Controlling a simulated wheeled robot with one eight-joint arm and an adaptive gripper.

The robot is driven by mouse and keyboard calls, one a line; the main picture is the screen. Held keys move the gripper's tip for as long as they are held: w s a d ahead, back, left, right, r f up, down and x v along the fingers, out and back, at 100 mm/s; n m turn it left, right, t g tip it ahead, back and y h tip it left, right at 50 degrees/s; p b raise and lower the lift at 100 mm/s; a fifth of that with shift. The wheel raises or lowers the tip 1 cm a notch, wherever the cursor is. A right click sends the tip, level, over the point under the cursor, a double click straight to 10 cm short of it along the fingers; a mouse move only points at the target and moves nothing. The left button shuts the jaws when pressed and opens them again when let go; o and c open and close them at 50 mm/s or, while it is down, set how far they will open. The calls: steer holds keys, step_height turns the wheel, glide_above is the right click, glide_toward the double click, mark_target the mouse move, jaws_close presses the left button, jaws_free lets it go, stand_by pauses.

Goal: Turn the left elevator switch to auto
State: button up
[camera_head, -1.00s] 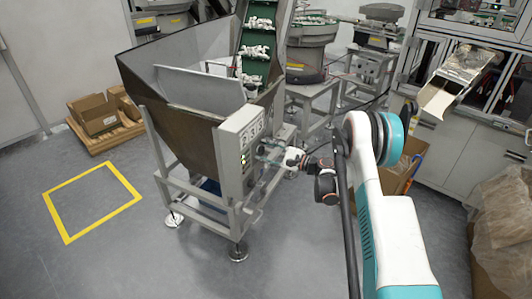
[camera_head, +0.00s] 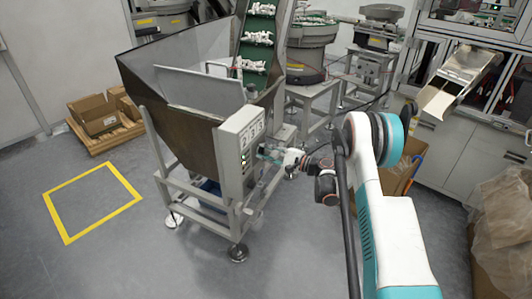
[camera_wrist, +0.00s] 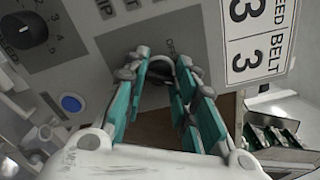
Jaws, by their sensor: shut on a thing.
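The grey control box (camera_head: 236,150) is mounted on the front of the hopper stand, with small green lights on its face. In the wrist view its panel (camera_wrist: 195,25) fills the upper part, and a dark switch knob (camera_wrist: 156,76) sits between my fingertips, partly hidden by them. My gripper (camera_wrist: 163,70) has teal-padded fingers on both sides of this knob and is shut on it. In the head view my gripper (camera_head: 268,152) is at the right side of the box.
A black numbered dial (camera_wrist: 25,30) and a blue button (camera_wrist: 71,103) are left of my fingers. A "feed belt 3" label (camera_wrist: 256,38) is at right. The hopper (camera_head: 180,95) and green-belted elevator (camera_head: 256,52) stand behind. Floor is clear inside the yellow square (camera_head: 92,203).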

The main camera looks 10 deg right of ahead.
steer(key=n, duration=0.5)
steer(key=shift+f, duration=0.1)
steer(key=shift+n, duration=0.4)
steer(key=o, duration=1.1)
steer(key=shift+c, duration=0.2)
steer(key=v, duration=1.2)
